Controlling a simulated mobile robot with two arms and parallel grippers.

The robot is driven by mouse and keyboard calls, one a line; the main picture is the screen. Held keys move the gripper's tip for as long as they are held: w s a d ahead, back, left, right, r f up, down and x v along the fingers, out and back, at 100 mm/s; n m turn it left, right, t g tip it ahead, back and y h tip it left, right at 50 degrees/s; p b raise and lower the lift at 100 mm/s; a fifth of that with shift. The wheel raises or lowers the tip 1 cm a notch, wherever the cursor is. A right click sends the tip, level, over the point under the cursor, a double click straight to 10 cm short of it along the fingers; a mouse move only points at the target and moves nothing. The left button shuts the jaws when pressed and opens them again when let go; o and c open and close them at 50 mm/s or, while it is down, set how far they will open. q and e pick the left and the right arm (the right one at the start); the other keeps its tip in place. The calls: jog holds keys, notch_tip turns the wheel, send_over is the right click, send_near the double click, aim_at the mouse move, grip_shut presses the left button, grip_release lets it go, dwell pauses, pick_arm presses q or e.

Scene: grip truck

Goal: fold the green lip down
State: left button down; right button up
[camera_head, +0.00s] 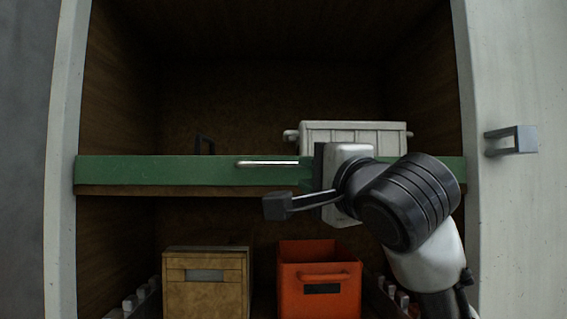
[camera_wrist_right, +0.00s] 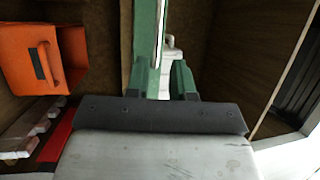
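The green lip (camera_head: 130,170) runs across the shelf edge of the cargo box, its broad face toward me. It also shows as an upright green strip in the right wrist view (camera_wrist_right: 143,40). A thin metal handle (camera_head: 265,163) sits on the lip near its upper edge. My right gripper (camera_head: 308,172) is at the lip, at the right end of the handle. Its two greenish fingers in the right wrist view (camera_wrist_right: 162,80) stand close together with a narrow light gap. I cannot tell whether they grip the handle. My left gripper is out of view.
A white crate (camera_head: 355,132) stands behind the lip on the shelf. Below are a brown box (camera_head: 205,290) and an orange bin (camera_head: 320,298), which also shows in the wrist view (camera_wrist_right: 22,60). The right door has a grey handle (camera_head: 512,140). Space before the lip's left half is clear.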

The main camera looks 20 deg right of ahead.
aim_at(281, 166)
jog(key=p+x, duration=0.5)
jog(key=x, duration=0.4)
jog(key=shift+w+r, duration=0.1)
jog(key=shift+w, duration=0.65)
grip_shut()
